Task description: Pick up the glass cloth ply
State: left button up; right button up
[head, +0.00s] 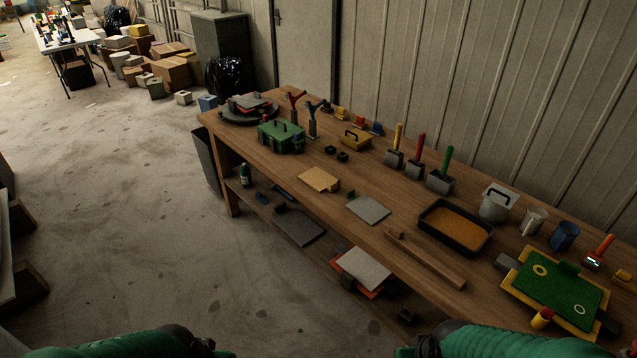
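I cannot tell for sure which sheet is the glass cloth ply. A flat pale grey sheet (367,210) lies on the wooden workbench (385,245) near its front edge. A whiter sheet (364,268) lies on an orange-red piece on the shelf below, and a dark grey sheet (299,227) lies on the same shelf further left. No gripper fingers show, and nothing is seen held.
A tan board (318,180), a wooden bar (425,258) and a black tray of orange-brown material (456,226) lie near the sheet. A green board (560,292) is at the right end. Handled tools and cups stand behind. Concrete floor (130,210) is open at left.

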aim_at(366, 208)
jog(key=i+j+z, duration=0.1)
jog(key=i, duration=0.45)
jog(key=i+j+z, duration=0.1)
jog(key=i, duration=0.4)
jog(key=i+z, duration=0.25)
jog(key=z, duration=0.15)
jog(key=i+j+z, duration=0.1)
jog(key=z, duration=0.3)
jog(key=i+j+z, duration=0.15)
jog(key=i+z, duration=0.15)
jog(key=z, duration=0.15)
jog(key=i+j+z, duration=0.15)
jog(key=z, duration=0.25)
jog(key=j, duration=0.1)
